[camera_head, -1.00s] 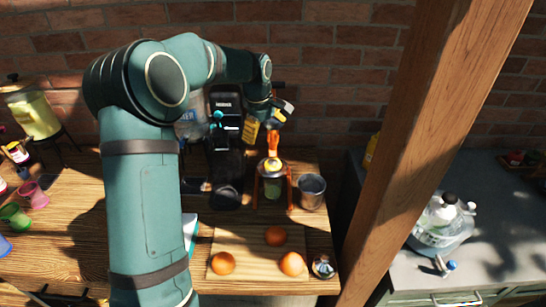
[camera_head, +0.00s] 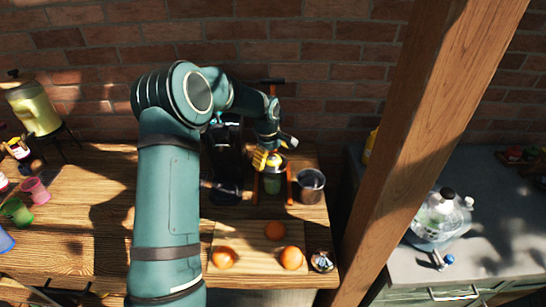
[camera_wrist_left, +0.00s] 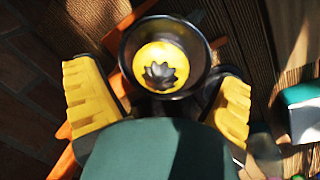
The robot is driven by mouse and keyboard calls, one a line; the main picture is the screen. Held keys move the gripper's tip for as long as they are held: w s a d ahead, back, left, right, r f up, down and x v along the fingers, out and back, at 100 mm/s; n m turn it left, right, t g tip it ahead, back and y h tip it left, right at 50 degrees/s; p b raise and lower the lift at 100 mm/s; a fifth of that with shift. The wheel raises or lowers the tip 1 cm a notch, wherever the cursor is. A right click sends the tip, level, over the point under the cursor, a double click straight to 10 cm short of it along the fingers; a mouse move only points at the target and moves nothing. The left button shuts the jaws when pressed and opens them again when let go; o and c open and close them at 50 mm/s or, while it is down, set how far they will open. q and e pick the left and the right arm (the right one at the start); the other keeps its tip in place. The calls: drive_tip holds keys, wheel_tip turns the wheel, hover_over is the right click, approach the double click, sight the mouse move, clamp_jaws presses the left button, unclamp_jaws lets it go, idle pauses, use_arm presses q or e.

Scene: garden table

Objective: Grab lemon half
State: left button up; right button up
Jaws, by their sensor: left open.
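The lemon half (camera_wrist_left: 148,54) shows in the left wrist view as a yellow round with a dark star-shaped patch in its middle. It sits inside a dark round bowl (camera_wrist_left: 126,58) of the orange-framed juicer (camera_head: 289,187). My left gripper (camera_head: 268,158) is at the top of the juicer in the head view. In the left wrist view its two yellow fingers (camera_wrist_left: 158,82) are wide apart, one on each side of the bowl, with nothing gripped. In the head view the gripper largely hides the lemon half. My right gripper is in neither view.
A dark metal cup (camera_head: 311,186) stands just right of the juicer. A dark appliance (camera_head: 225,160) stands to its left. A cutting board (camera_head: 250,262) with three oranges lies in front. A wooden post (camera_head: 430,130) rises at the right.

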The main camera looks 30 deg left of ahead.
use_arm(q)
drive_tip(key=shift+f, duration=0.15)
drive_tip(key=c, duration=1.5)
drive_tip(key=shift+o, duration=0.2)
